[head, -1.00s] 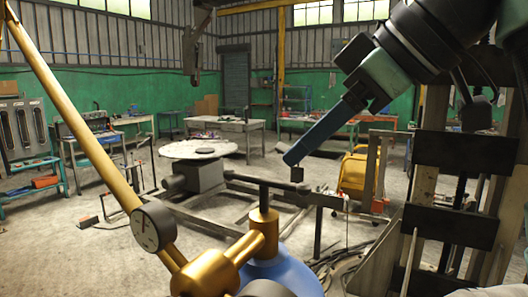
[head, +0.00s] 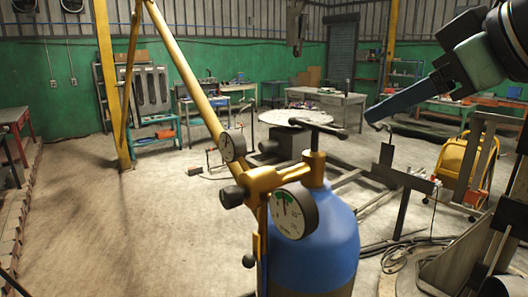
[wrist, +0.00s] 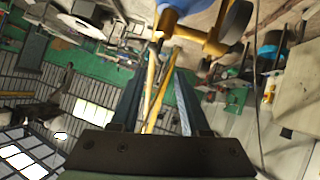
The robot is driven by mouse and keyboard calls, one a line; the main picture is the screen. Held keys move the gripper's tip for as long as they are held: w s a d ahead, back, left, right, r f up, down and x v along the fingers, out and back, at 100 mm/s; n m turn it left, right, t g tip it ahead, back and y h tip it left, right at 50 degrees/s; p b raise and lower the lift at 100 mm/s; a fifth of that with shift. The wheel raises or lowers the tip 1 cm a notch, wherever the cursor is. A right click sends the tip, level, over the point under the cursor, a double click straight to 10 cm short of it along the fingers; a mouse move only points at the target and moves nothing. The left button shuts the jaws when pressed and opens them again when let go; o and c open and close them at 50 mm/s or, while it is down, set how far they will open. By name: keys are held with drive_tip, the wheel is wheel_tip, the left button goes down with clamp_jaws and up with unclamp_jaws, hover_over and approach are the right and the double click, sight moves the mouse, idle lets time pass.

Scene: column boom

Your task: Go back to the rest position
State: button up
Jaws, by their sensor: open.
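My gripper (head: 372,118) is at the right in the head view, its long blue fingers pointing left and down. In the wrist view its two fingers (wrist: 158,75) stand apart with nothing between them. In the head view a blue cylinder (head: 330,240) stands upright in front, with a brass valve (head: 275,178), a dial gauge (head: 295,210) and a dark crossbar handle (head: 312,128) on top. The fingertips appear right of the handle's end, with a visible gap in the picture. The depth between them is hard to tell.
A yellow pole (head: 185,70) rises from near the valve. A round white table (head: 297,117) and workbenches stand behind. A yellow cart (head: 462,160) and dark metal framework are on the right. Open concrete floor (head: 120,225) lies on the left.

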drive_tip(key=w+a+r+m+t, duration=0.2)
drive_tip(key=w+a+t, duration=0.4)
drive_tip(key=a, duration=0.5)
drive_tip(key=s+a+r+m+t+h, duration=0.2)
drive_tip(key=s+t, duration=0.3)
drive_tip(key=s, duration=0.3)
drive_tip(key=s+a+r+m+t+h, duration=0.2)
drive_tip(key=s+t, duration=0.3)
drive_tip(key=s, duration=0.3)
drive_tip(key=shift+s+a+r+m, duration=0.2)
drive_tip(key=shift+a+r+m, duration=0.3)
drive_tip(key=shift+r+m, duration=0.3)
drive_tip(key=shift+f, duration=0.1)
